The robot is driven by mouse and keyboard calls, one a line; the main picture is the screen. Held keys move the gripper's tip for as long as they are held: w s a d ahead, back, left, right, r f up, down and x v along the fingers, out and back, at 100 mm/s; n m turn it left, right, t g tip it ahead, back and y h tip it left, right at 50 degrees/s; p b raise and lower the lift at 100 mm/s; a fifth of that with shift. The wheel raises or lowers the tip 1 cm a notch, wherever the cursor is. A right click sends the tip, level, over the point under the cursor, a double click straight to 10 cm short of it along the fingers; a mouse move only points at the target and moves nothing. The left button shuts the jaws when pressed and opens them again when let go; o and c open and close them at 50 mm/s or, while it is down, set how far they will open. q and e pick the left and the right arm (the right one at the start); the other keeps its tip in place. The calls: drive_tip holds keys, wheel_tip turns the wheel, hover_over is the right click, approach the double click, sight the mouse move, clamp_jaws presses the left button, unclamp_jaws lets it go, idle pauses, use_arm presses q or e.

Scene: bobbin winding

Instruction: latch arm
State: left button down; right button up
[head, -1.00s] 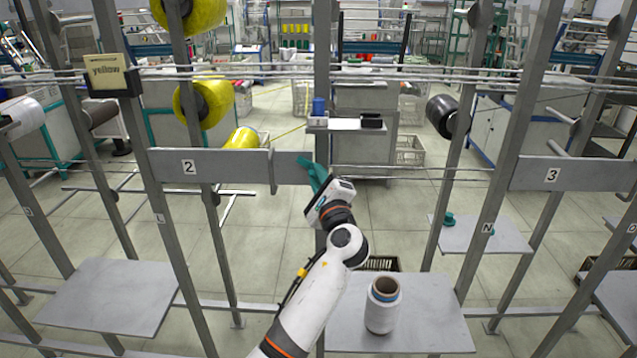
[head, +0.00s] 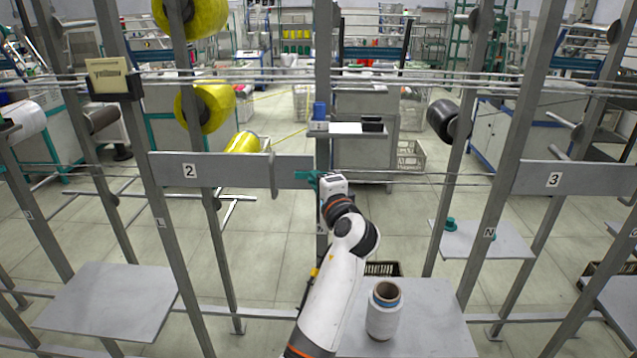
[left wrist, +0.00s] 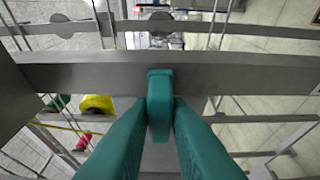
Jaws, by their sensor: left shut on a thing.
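A grey flat bar (head: 295,172), which looks like the latch arm, runs right from the end of the plate labelled 2 (head: 225,170) to the middle post. In the left wrist view the grey bar (left wrist: 245,75) crosses the picture, with a teal tab (left wrist: 160,82) in front of it. My left gripper (head: 314,180) is at the bar's right end, by the post. In the left wrist view its teal fingers (left wrist: 160,122) are closed on both sides of the tab. The fingertips are small in the head view. My right gripper is not in view.
Grey upright posts (head: 322,80) and thin horizontal rods surround the arm. A white bobbin (head: 383,312) stands on a grey shelf (head: 430,315) below right. A small shelf (head: 345,128) with a blue cup is above the gripper. Yellow spools (head: 207,105) hang at the left.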

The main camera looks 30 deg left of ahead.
use_arm(q)
drive_tip(key=shift+f, duration=0.1)
drive_tip(key=c, duration=1.4)
unclamp_jaws()
drive_tip(key=shift+c, duration=0.2)
